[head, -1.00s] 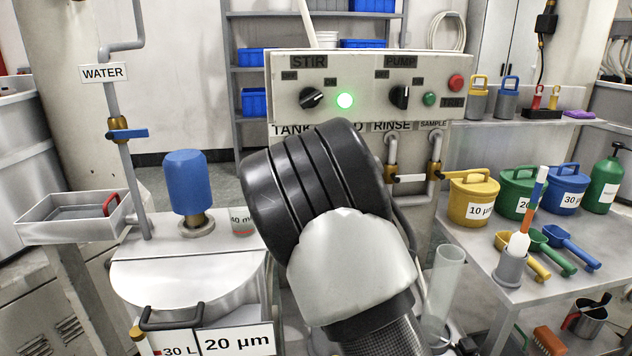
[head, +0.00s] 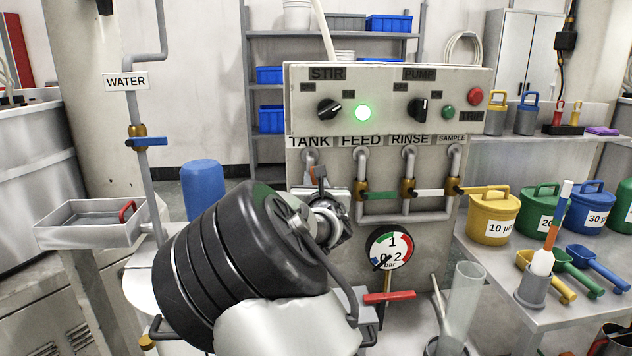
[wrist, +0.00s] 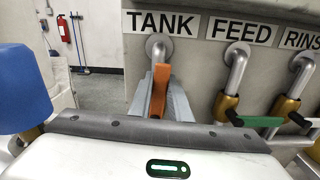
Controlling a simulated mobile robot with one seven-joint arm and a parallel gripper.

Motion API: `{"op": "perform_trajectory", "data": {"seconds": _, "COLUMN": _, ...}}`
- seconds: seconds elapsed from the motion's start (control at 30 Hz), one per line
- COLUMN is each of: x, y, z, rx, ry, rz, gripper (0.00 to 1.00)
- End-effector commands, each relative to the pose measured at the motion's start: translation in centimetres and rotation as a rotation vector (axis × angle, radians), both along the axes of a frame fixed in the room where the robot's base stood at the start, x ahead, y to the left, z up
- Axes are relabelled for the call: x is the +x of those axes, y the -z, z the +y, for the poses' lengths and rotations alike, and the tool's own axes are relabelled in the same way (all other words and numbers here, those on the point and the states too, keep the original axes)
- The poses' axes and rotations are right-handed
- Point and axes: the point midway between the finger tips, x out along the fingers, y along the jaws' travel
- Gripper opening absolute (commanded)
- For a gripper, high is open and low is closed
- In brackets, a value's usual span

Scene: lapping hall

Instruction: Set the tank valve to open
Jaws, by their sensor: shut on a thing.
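The tank valve is under the TANK label at the left end of the pipe row. Its grey pipe (head: 310,157) comes out of the panel, and its orange handle (wrist: 161,88) shows in the wrist view. My gripper (wrist: 160,100) is shut on this handle, with one grey finger on each side. In the head view my gripper (head: 318,184) is at the tank pipe, left of the feed valve. The valve body is hidden behind my gripper and wrist, so I cannot tell the valve's setting.
The green-handled feed valve (head: 380,195) and white-handled rinse valve (head: 428,193) stand close on the right, with the yellow sample handle (head: 484,189) beyond. A pressure gauge (head: 390,248) and red handle (head: 389,297) are below. A blue motor (head: 202,188) stands left.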

Motion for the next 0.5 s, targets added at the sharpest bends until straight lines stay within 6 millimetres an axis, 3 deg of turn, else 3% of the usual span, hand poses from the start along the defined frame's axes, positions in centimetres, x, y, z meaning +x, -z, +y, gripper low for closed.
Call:
{"op": "perform_trajectory", "data": {"seconds": 0.43, "x": 0.03, "y": -0.23, "z": 0.11, "rx": -0.008, "ry": -0.002, "rz": -0.006, "gripper": 0.00}}
{"op": "perform_trajectory", "data": {"seconds": 0.47, "x": 0.03, "y": -0.23, "z": 0.11, "rx": -0.008, "ry": -0.002, "rz": -0.006, "gripper": 0.20}}
{"op": "perform_trajectory", "data": {"seconds": 0.5, "x": 0.03, "y": -0.23, "z": 0.11, "rx": -0.007, "ry": -0.002, "rz": -0.006, "gripper": 0.27}}
